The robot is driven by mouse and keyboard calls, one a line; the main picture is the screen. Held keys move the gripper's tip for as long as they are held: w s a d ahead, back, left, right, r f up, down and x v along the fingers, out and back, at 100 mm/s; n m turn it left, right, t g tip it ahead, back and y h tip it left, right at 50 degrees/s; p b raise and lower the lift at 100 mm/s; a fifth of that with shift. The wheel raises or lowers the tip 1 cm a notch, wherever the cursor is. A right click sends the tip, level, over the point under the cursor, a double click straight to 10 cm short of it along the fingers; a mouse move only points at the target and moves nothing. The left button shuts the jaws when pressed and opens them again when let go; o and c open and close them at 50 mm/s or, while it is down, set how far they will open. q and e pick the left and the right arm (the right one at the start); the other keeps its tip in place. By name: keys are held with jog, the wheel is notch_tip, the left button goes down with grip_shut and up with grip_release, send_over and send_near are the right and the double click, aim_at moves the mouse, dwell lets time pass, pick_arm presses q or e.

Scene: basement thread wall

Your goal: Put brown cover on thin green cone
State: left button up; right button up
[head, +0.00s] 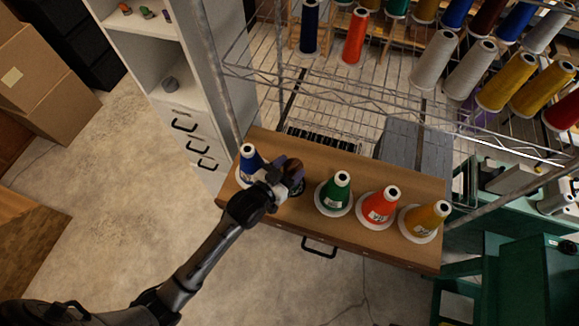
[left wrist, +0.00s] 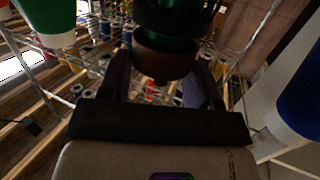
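My left gripper (head: 290,170) is over the wooden table, between the blue cone and the wide green cone. In the left wrist view the brown cover (left wrist: 165,62) sits between its two fingers, which appear to touch its sides. A glossy thin green cone (left wrist: 188,38) shows directly against the cover's open side, with a dark ring at its far end. The two look lined up, with the cone's end partly hidden by the cover. I cannot tell how far the cover is down on it. My right gripper is not in view.
On the wooden table (head: 265,218) stand a blue cone (head: 248,160), a wide green cone (head: 337,190), a red cone (head: 380,206) and a yellow cone (head: 428,216). A wire rack with thread spools is behind. A white cabinet (head: 190,115) is at left.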

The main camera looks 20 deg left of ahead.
pick_arm(q)
jog(key=o, duration=0.5)
jog(key=shift+o, duration=0.2)
jog(key=b+v, duration=0.2)
jog(key=v, duration=1.1)
jog(key=shift+s, duration=0.45)
jog(key=s+a+f+g+y, duration=0.35)
jog(key=s+f+g, duration=0.25)
jog(key=f+g, duration=0.25)
jog(key=s+d+r+n+g+y+p, duration=0.1)
jog(key=s+r+g+p, duration=0.2)
jog(key=s+r+p, duration=0.4)
jog(key=s+p, duration=0.1)
jog(key=p, duration=0.1)
jog(key=shift+s+r+p, duration=0.25)
jog(key=shift+r+p, duration=0.05)
jog(key=shift+r, duration=0.1)
